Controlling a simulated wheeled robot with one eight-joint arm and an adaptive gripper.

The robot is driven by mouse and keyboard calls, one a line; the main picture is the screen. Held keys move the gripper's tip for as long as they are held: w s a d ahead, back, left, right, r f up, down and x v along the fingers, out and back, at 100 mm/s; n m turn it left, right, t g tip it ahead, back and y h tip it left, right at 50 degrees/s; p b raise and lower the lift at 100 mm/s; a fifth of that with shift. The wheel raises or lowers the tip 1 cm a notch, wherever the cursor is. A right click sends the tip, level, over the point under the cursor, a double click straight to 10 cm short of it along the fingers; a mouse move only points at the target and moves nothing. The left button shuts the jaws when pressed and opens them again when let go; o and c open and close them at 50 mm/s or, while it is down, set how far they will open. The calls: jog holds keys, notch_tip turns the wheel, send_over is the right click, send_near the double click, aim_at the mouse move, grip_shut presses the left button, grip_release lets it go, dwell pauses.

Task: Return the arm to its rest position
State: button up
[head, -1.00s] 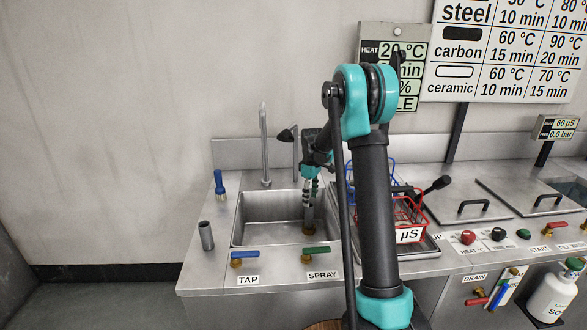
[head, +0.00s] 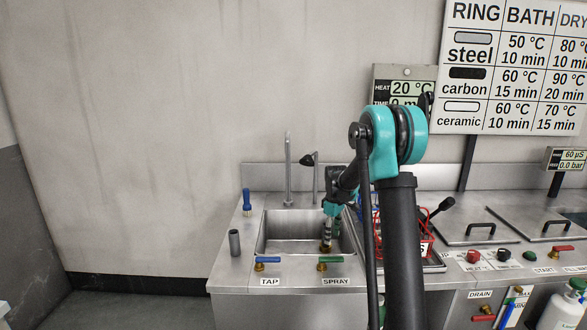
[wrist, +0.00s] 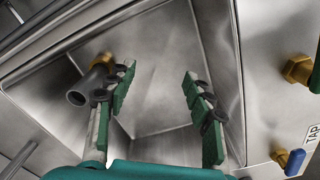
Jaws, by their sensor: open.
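My teal and black arm reaches over the steel counter. My gripper (head: 327,248) hangs pointing down over the right front part of the sink (head: 275,247), near the green-handled SPRAY valve (head: 338,260). In the wrist view my gripper (wrist: 155,90) shows its two green-padded fingers spread apart with nothing between them. Below them lies the bare metal sink (wrist: 155,60). A grey nozzle on a brass fitting (wrist: 85,88) shows beside the left finger; the finger partly covers that area.
The blue-handled TAP valve (head: 267,261) sits on the front edge. A grey tube (head: 235,243) and a blue-topped brush (head: 247,201) stand left of the sink. A tall faucet (head: 288,170) rises behind. A red wire basket (head: 420,245) stands right, partly behind my arm. The floor at left is clear.

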jog(key=s+r+m+t, duration=0.1)
jog(key=s+r+m, duration=0.1)
jog(key=s, duration=0.2)
jog(key=s+d+r+m+t, duration=0.1)
jog(key=s+r+m, duration=0.1)
jog(key=s, duration=0.2)
jog(key=s+d+r+m+t, duration=0.1)
jog(key=s+r, duration=0.2)
jog(key=s, duration=0.1)
jog(key=shift+d+m+t, duration=0.25)
jog(key=shift+m+t, duration=0.05)
jog(key=shift+m, duration=0.1)
jog(key=s+f+m, duration=0.2)
jog(key=s+f, duration=0.1)
jog(key=s, duration=0.9)
jog(key=s+d+f+m, duration=0.1)
jog(key=s+f+m, duration=0.2)
jog(key=s, duration=0.9)
jog(key=shift+s+d+f, duration=0.2)
jog(key=shift+s+f, duration=0.1)
jog(key=shift+f, duration=0.1)
